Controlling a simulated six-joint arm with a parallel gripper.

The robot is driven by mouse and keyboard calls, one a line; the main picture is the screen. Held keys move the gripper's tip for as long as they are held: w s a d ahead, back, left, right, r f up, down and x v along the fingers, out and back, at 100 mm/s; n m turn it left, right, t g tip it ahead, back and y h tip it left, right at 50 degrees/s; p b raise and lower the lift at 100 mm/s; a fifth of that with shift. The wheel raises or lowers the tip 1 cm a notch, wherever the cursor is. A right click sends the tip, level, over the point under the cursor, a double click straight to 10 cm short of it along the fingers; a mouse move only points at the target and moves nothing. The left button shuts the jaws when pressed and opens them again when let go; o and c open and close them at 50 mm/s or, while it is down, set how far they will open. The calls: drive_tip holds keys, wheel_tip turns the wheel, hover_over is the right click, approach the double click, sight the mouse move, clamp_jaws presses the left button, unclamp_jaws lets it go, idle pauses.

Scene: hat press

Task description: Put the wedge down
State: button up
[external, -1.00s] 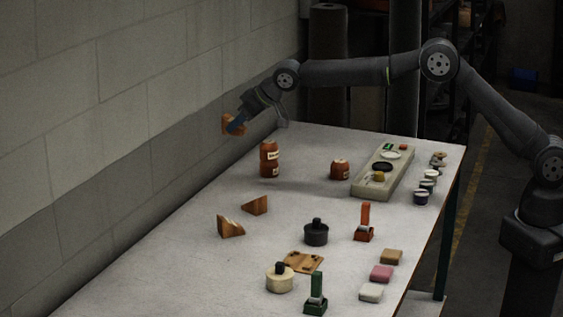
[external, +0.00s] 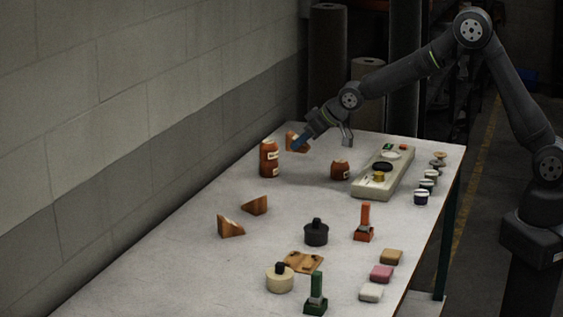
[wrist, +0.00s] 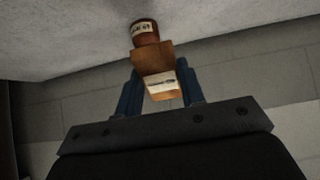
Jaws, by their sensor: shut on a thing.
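My gripper (external: 299,143) is shut on a brown wooden wedge (external: 291,140) at the far left corner of the table, behind the larger brown bottle (external: 269,160). In the wrist view the wedge (wrist: 153,57) sits between the blue fingers of my gripper (wrist: 160,88), its pale face toward the camera. The labelled bottle (wrist: 144,29) shows just beyond the wedge there. I cannot tell whether the wedge touches the table. Two more wooden wedges, one farther back (external: 254,205) and one nearer (external: 230,227), rest on the left of the table.
A smaller brown jar (external: 340,170) and a pale tray (external: 371,191) stand to the right. A black round pot (external: 316,233), orange stamp (external: 364,226), green stamp (external: 316,297) and coloured blocks (external: 382,273) lie nearer. The table's left side has bare room.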

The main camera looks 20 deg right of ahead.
drive_tip(key=s+a+f, duration=0.1)
drive_tip(key=a+f, duration=0.1)
drive_tip(key=a, duration=0.1)
drive_tip(key=s+a+f, duration=0.1)
drive_tip(key=a+f, duration=0.1)
drive_tip(key=a, duration=0.1)
drive_tip(key=s+a+f, duration=0.1)
drive_tip(key=a+f, duration=0.1)
drive_tip(key=a, duration=0.1)
drive_tip(key=shift+s+a, duration=0.2)
drive_tip(key=shift+f, duration=2)
drive_tip(key=shift+f, duration=0.2)
drive_tip(key=o, duration=1)
drive_tip(key=shift+r, duration=0.1)
